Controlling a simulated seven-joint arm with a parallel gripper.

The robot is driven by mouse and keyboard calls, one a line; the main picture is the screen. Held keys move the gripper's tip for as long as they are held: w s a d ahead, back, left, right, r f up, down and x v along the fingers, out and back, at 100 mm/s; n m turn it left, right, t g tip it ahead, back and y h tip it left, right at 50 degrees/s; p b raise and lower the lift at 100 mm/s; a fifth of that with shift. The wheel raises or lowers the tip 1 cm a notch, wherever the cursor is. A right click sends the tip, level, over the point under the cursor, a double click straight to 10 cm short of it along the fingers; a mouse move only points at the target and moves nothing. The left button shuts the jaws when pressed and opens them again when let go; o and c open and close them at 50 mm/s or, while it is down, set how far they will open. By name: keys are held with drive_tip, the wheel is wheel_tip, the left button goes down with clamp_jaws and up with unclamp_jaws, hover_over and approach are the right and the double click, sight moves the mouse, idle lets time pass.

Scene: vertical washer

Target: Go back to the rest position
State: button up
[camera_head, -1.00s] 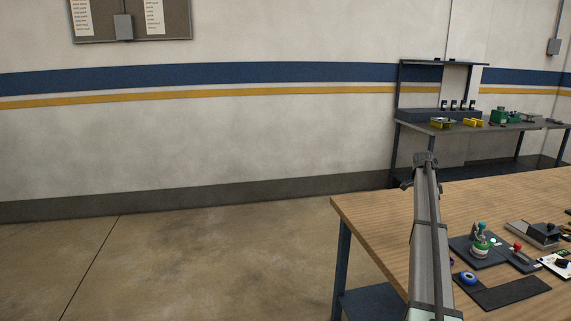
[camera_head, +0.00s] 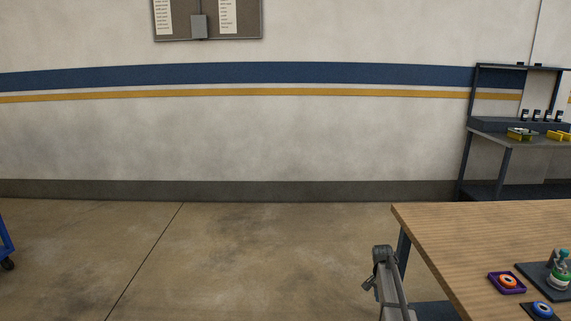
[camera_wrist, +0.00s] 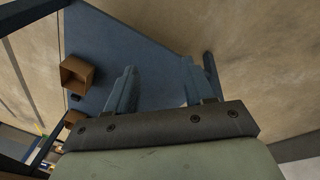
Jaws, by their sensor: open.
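My gripper (camera_wrist: 158,66) shows in the wrist view with its two blue-grey fingers spread apart and nothing between them. It points over a flat blue surface (camera_wrist: 140,50), and I cannot tell how far above it is. In the head view, part of my grey arm stands at the left front of the wooden table (camera_head: 460,235), low in the picture. I cannot make out the gripper's fingers there. An orange ring (camera_head: 508,281) sits in a purple holder on the table. A blue ring (camera_head: 543,310) lies in front of it, beside a green and grey fixture (camera_head: 560,277).
In the wrist view an open brown box (camera_wrist: 77,74) lies on the blue surface. In the head view a workbench (camera_head: 520,138) stands against the back wall. A blue cart edge (camera_head: 5,243) shows at far left. The floor left of the table is clear.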

drive_tip(key=s+a+f+n+g, duration=0.15)
drive_tip(key=s+a+f, duration=0.25)
drive_tip(key=s+f, duration=0.4)
drive_tip(key=s+a+f+n+g+y, duration=0.1)
drive_tip(key=s+a+f+n, duration=0.1)
drive_tip(key=s+a+f, duration=0.6)
drive_tip(key=s+a+f+n+g, duration=0.1)
drive_tip(key=s+f+n, duration=0.1)
drive_tip(key=s+f, duration=0.65)
drive_tip(key=s+a+f+n+g, duration=0.1)
drive_tip(key=s+a+n, duration=0.1)
drive_tip(key=s, duration=1.4)
drive_tip(key=s+a+f+n+g+y, duration=0.1)
drive_tip(key=s+a, duration=0.4)
drive_tip(key=s, duration=1)
drive_tip(key=shift+s+n, duration=0.35)
drive_tip(key=shift+n, duration=0.4)
drive_tip(key=shift+g, duration=0.25)
